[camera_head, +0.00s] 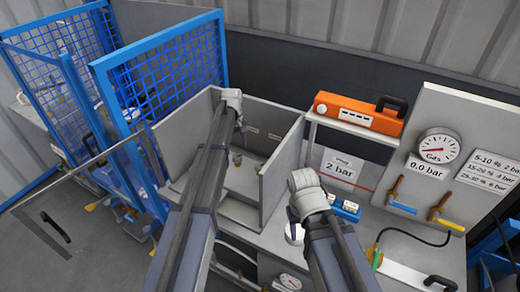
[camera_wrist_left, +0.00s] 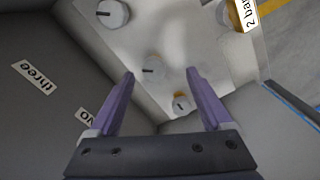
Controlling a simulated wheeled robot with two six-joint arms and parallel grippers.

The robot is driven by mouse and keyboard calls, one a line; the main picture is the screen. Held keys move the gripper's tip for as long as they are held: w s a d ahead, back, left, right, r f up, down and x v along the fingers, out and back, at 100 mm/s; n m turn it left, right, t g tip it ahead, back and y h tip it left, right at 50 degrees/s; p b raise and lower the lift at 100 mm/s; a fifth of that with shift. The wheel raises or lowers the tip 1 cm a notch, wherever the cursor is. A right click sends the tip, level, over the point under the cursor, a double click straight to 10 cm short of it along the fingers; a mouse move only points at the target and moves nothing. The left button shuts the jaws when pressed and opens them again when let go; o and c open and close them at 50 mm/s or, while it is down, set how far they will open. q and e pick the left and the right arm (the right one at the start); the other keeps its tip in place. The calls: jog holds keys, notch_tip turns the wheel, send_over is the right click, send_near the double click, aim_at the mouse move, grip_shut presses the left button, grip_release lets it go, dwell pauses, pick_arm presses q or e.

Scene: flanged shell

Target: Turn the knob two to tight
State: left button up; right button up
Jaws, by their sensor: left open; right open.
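My left gripper (camera_head: 233,102) reaches into the grey open-topped box (camera_head: 282,165). In the left wrist view its two purple fingers (camera_wrist_left: 160,73) are spread apart with nothing between them in contact. A round pale knob with a dark mark (camera_wrist_left: 153,70) appears between the fingertips, beyond them. Another knob with an orange base (camera_wrist_left: 181,103) is nearer the fingers' base, and a third knob (camera_wrist_left: 112,14) is at the top. A label ending in "wo" (camera_wrist_left: 87,116) is partly hidden by the left finger. Which knob it names is unclear. My right gripper (camera_head: 306,190) is outside the box, open.
A "three" label (camera_wrist_left: 34,76) is on the box wall. Box walls closely surround the left gripper. An orange case (camera_head: 357,114), a gas gauge (camera_head: 437,147) and valves stand to the right. Blue mesh guards (camera_head: 175,65) stand at left. A blue block (camera_head: 346,209) lies beside the right gripper.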

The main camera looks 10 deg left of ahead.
aim_at(238, 157)
pick_arm(q)
jog(key=w, duration=0.2)
jog(key=shift+w+a+r+n, duration=0.1)
jog(key=shift+w+n, duration=0.2)
jog(key=shift+n, duration=0.1)
jog(key=shift+s+f+b, duration=0.2)
jog(key=shift+f+b, duration=0.05)
jog(key=shift+b, duration=0.05)
notch_tip(238, 157, down, 7)
jog(key=b, duration=0.7)
jog(key=shift+f, duration=0.2)
pick_arm(e)
notch_tip(238, 157, down, 8)
jog(key=d, duration=0.1)
jog(key=shift+r, duration=0.2)
jog(key=shift+w, duration=0.1)
pick_arm(q)
grip_shut()
